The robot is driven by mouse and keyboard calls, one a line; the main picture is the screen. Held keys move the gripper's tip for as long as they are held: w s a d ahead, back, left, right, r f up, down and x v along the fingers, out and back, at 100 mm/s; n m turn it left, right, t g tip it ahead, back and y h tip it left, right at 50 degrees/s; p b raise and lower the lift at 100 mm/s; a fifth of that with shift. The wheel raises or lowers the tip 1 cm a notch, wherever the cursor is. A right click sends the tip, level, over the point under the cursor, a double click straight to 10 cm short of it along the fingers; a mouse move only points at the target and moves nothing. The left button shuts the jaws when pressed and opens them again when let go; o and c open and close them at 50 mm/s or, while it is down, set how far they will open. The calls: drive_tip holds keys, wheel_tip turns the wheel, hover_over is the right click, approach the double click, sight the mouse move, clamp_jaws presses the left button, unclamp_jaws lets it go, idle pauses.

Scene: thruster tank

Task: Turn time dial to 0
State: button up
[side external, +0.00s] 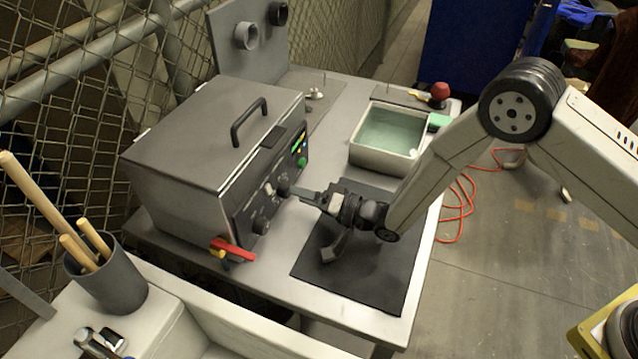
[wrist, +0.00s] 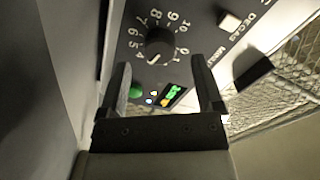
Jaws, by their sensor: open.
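The grey tank unit (side external: 190,150) stands on the bench with its control panel facing my gripper (side external: 298,194). In the wrist view, a round black dial knob (wrist: 160,45) sits inside a ring of white numbers, several of them readable, up to about 10. Lettering beside it looks like "MINUTES", partly hidden. My gripper (wrist: 161,62) is open, one finger on each side of the knob as seen from the wrist. Nothing is held, and I cannot tell whether the fingers touch the knob. The knob's pointer direction is unclear.
A green button (wrist: 136,90) and lit display (wrist: 172,93) lie near the dial. A white switch (wrist: 229,20) is beside it. A water tray (side external: 385,140) stands behind; a dark mat (side external: 350,270) lies below.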

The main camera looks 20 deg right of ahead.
sight(285, 190)
drive_tip(key=shift+v, duration=2.8)
drive_tip(key=shift+w+a+r, duration=0.1)
drive_tip(key=shift+w+r+n+g, duration=0.3)
drive_tip(key=shift+r+n+g, duration=0.05)
drive_tip(key=shift+n+g, duration=0.35)
drive_tip(key=shift+w+r+n+g+y, duration=0.35)
drive_tip(key=shift+r+n+g, duration=0.1)
drive_tip(key=shift+n+g, duration=0.45)
drive_tip(key=shift+w+d+r+n+g, duration=0.25)
drive_tip(key=shift+n+g, duration=0.2)
drive_tip(key=shift+n, duration=0.25)
drive_tip(key=shift+w+d+r+n+g, duration=0.15)
drive_tip(key=shift+d+n+g, duration=0.25)
drive_tip(key=shift+n, duration=0.3)
drive_tip(key=shift+a, duration=0.15)
drive_tip(key=shift+f+x, duration=0.15)
drive_tip(key=shift+x, duration=1.8)
drive_tip(key=shift+f+x, duration=0.1)
drive_tip(key=shift+x, duration=1.8)
